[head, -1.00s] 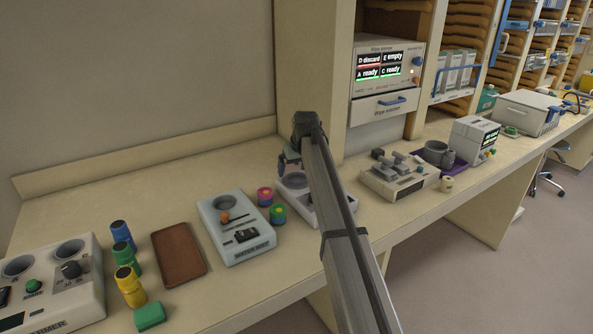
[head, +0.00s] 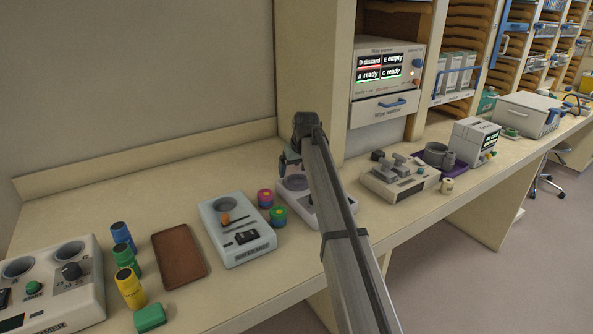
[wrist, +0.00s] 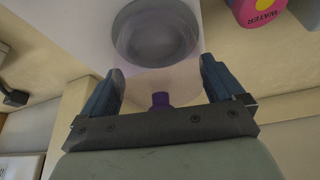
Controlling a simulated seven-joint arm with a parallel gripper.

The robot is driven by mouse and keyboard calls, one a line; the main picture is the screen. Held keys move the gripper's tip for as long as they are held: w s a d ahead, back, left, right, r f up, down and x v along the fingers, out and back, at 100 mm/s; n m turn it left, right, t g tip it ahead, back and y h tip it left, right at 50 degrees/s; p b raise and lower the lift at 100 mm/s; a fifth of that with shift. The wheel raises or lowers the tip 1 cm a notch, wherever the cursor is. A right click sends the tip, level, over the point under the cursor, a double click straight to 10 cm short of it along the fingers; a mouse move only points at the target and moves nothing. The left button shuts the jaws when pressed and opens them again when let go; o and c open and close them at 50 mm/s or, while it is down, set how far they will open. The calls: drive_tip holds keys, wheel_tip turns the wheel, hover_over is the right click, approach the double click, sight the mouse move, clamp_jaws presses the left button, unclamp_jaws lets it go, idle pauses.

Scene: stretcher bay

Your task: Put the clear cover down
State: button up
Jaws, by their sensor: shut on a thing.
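My gripper (wrist: 162,66) is shut on the clear cover (wrist: 180,86), a faint see-through piece with a purple knob (wrist: 160,99) between the two blue fingers. In the wrist view a grey round well (wrist: 155,34) in a pale device shows through and beyond the cover. In the head view my gripper (head: 289,160) is over the back of the pale device (head: 316,209), partly hidden by my arm. The cover cannot be made out there. Whether it touches the device cannot be told.
A pink-topped pot (head: 265,198) and a green pot (head: 278,216) stand left of the device. Further left is a pale blue unit (head: 238,232), then a brown tray (head: 178,256). A grey unit (head: 398,180) stands to the right. The bench behind is clear.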

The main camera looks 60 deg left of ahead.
sight(300, 165)
wheel_tip(300, 165, up, 8)
drive_tip(key=shift+f, duration=0.15)
drive_tip(key=shift+w+d+r, duration=0.1)
drive_tip(key=shift+d+r, duration=0.7)
drive_tip(key=s+d+f+n+g, duration=0.1)
drive_tip(key=s+d+f+n, duration=0.15)
drive_tip(key=s+d, duration=0.55)
drive_tip(key=s+d+f+n+g, duration=0.1)
drive_tip(key=s+d+f+n, duration=0.2)
drive_tip(key=d, duration=0.8)
drive_tip(key=shift+s+d+f+n+g+h, duration=0.1)
drive_tip(key=shift+s+f+n+g, duration=0.35)
drive_tip(key=shift+f, duration=1.1)
drive_tip(key=shift+s+d+f+n+h, duration=0.1)
drive_tip(key=shift+s+f+n, duration=0.15)
drive_tip(key=shift+f+n, duration=0.9)
drive_tip(key=shift+s+d+f+n+g+h, duration=0.15)
drive_tip(key=shift+s+f+g, duration=0.15)
drive_tip(key=shift+f, duration=1.7)
drive_tip(key=shift+f, duration=0.2)
drive_tip(key=o, duration=0.7)
